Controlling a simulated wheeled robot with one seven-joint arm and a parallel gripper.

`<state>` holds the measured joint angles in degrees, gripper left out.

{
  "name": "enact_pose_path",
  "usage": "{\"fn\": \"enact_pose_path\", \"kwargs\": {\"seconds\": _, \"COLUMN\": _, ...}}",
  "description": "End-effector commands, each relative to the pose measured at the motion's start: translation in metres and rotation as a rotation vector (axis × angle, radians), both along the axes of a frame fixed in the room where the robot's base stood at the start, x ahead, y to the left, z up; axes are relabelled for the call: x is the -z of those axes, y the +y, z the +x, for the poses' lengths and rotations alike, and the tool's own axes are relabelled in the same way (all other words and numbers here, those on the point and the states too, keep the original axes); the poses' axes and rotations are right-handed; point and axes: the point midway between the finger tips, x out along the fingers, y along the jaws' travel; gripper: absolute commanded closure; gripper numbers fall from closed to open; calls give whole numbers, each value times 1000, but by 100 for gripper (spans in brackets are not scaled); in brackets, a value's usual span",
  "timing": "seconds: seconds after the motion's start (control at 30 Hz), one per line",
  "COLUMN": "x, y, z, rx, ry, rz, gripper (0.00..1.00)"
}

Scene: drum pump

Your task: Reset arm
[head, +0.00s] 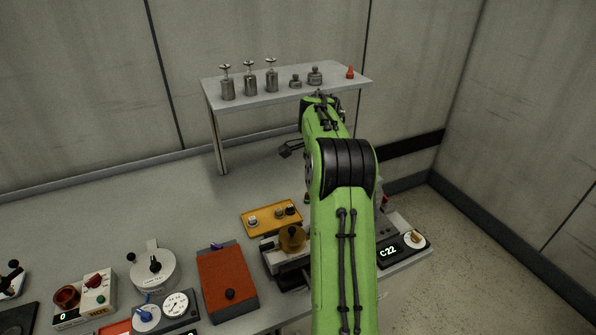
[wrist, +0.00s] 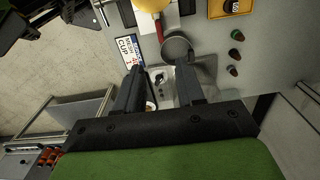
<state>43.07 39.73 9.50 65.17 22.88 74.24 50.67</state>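My green arm (head: 343,240) reaches up from the bottom of the head view and bends over the bench towards the back shelf. In the wrist view the two dark fingers of my gripper (wrist: 159,82) stand apart with a clear gap. Nothing is seen gripped between them. A small pale plate with dark spots (wrist: 160,80) shows beyond the gap, below the fingers. In the head view most of the gripper is hidden behind the arm.
A raised shelf (head: 300,92) with metal canisters, weights and a red piece stands at the back. A round metal cup (wrist: 177,47) shows beyond the fingers. The bench's back left is clear.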

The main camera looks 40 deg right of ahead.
Motion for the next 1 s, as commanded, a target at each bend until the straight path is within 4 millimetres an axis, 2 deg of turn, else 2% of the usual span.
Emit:
{"fn": "enact_pose_path", "kwargs": {"seconds": 0.23, "x": -1, "y": 1, "z": 0, "rx": -5, "ry": -1, "rz": -1, "gripper": 62}}
{"fn": "enact_pose_path", "kwargs": {"seconds": 0.33, "x": -18, "y": 20, "z": 3, "rx": -93, "ry": -12, "rz": -27, "gripper": 62}}
{"fn": "enact_pose_path", "kwargs": {"seconds": 0.43, "x": -55, "y": 67, "z": 1, "rx": -316, "ry": -35, "rz": -88, "gripper": 62}}
{"fn": "enact_pose_path", "kwargs": {"seconds": 0.53, "x": -89, "y": 123, "z": -15, "rx": -587, "ry": -64, "rz": -158, "gripper": 62}}
{"fn": "enact_pose_path", "kwargs": {"seconds": 0.6, "x": -105, "y": 160, "z": -32, "rx": -771, "ry": -88, "rz": -204, "gripper": 62}}
{"fn": "enact_pose_path", "kwargs": {"seconds": 0.7, "x": -119, "y": 209, "z": -65, "rx": -1027, "ry": -128, "rz": -267, "gripper": 62}}
{"fn": "enact_pose_path", "kwargs": {"seconds": 0.83, "x": -119, "y": 262, "z": -117, "rx": -1352, "ry": -194, "rz": -346, "gripper": 62}}
{"fn": "enact_pose_path", "kwargs": {"seconds": 0.9, "x": -110, "y": 284, "z": -146, "rx": -1515, "ry": -235, "rz": -385, "gripper": 62}}
{"fn": "enact_pose_path", "kwargs": {"seconds": 1.0, "x": -95, "y": 307, "z": -178, "rx": -1704, "ry": -290, "rz": -431, "gripper": 62}}
